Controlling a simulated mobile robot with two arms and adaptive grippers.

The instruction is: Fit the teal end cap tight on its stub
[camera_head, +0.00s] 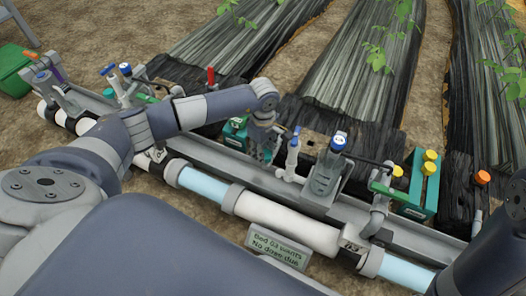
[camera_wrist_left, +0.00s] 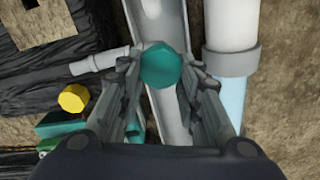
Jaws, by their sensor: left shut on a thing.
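The teal end cap (camera_wrist_left: 160,66) is between the fingertips of my left gripper (camera_wrist_left: 160,72) in the left wrist view. The gripper is shut on it, one finger on each side. A grey pipe stub (camera_wrist_left: 98,62) comes in from the left, and its right end passes by the left fingertip near the cap. I cannot tell whether the cap is seated on it or apart. My right gripper is out of view.
A grey channel (camera_head: 225,158) and a white pipe (camera_head: 285,222) with clear blue sections run along the skid. Blue-topped valves (camera_head: 292,155) stand right of the gripper. A teal block (camera_head: 425,183) with yellow caps is further right. A sign (camera_head: 278,246) stands in front.

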